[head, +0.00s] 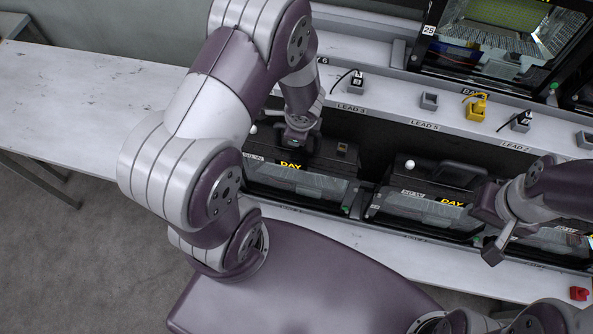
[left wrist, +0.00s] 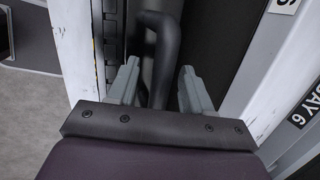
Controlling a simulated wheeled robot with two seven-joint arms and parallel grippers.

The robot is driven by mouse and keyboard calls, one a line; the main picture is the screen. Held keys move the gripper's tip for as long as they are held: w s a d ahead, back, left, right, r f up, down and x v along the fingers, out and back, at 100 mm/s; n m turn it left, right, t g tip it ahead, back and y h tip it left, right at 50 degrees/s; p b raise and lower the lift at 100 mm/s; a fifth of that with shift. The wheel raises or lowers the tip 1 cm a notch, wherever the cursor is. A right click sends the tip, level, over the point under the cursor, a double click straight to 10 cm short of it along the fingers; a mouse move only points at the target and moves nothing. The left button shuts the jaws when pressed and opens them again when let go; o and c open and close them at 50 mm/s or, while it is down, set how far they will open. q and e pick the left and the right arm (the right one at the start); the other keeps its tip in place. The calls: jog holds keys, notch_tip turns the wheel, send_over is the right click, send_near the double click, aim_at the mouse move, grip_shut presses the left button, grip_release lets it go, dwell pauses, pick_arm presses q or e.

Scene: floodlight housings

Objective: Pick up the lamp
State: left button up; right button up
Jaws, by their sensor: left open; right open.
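A black floodlight housing (head: 318,190) with a yellow DAY label and clear front stands in the lower shelf at left. My left gripper (head: 298,145) is down at its top and mostly hidden by its own arm in the head view. In the left wrist view, the open fingers (left wrist: 160,82) stand on either side of a dark curved handle (left wrist: 160,45). Whether they touch it is not clear. A second lamp (head: 430,205) with a black handle stands to the right. My right gripper (head: 493,225) is open and empty, near that lamp's right end.
A third lamp (head: 558,241) is partly behind my right arm. Above runs a pale ledge (head: 395,118) with lead labels, small sockets and a yellow plug (head: 477,108). A red connector (head: 579,293) lies at lower right. The white bench (head: 80,110) at left is clear.

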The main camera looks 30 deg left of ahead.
dwell(0.3)
pick_arm(q)
jog(key=shift+f, duration=0.1)
grip_shut()
jog(key=shift+s, duration=0.1)
dwell(1.0)
